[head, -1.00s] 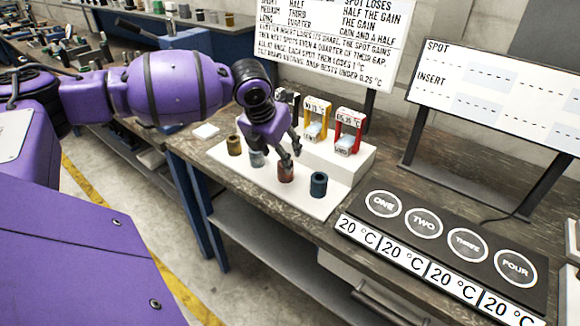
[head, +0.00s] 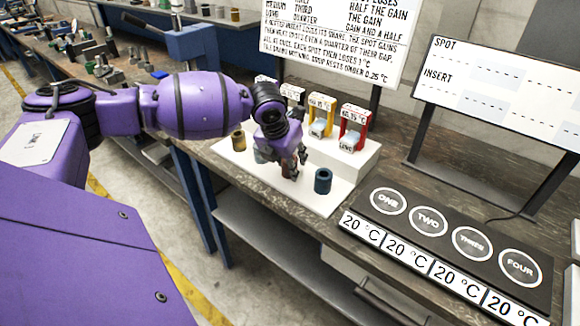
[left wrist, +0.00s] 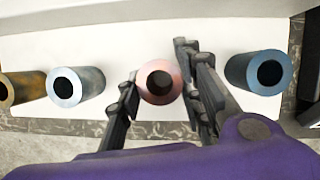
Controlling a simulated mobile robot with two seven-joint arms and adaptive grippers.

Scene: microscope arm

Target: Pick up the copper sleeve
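The copper sleeve (left wrist: 160,66) stands upright on the white board, reddish, with a dark round hole in its top. My left gripper (head: 289,167) points down over it in the head view and mostly hides it there. In the left wrist view my left gripper (left wrist: 162,88) is open, with one finger on each side of the sleeve. The fingers are close to its wall; I cannot tell whether either touches. My right gripper is not in view.
A blue sleeve (head: 322,181) stands right of the copper one; a grey sleeve (left wrist: 75,84) and a brass sleeve (head: 238,140) stand left. A white step (head: 345,155) with colored holders is behind. A black panel with four numbered spots (head: 450,235) lies to the right.

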